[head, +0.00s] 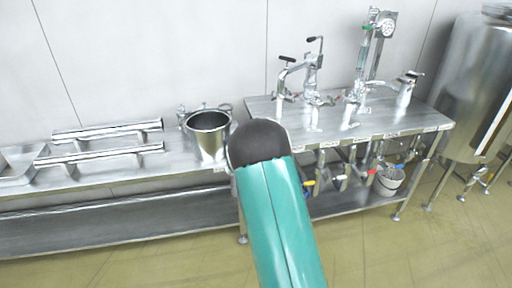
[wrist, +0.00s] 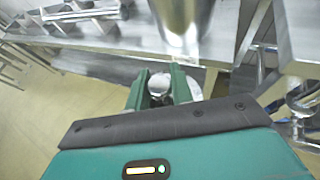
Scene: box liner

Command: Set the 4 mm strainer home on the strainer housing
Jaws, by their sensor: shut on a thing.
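The strainer housing (head: 208,142) is an open, upright steel cylinder with clamps around its rim, on the bench left of my arm in the head view. A steel cylinder (wrist: 183,22) that looks like the same housing stands just beyond my fingers in the wrist view. My gripper (wrist: 170,82) has green fingers and is shut on a shiny rounded metal part, which I take to be the strainer (wrist: 158,84). Its mesh and size mark cannot be made out. It appears apart from the housing. In the head view my arm hides the gripper and the held part.
Two steel tubes on a rack (head: 105,142) lie on the bench to the left. A second bench (head: 415,122) to the right carries valves and a gauge (head: 388,27). A large tank (head: 470,90) stands far right. The floor in front is clear.

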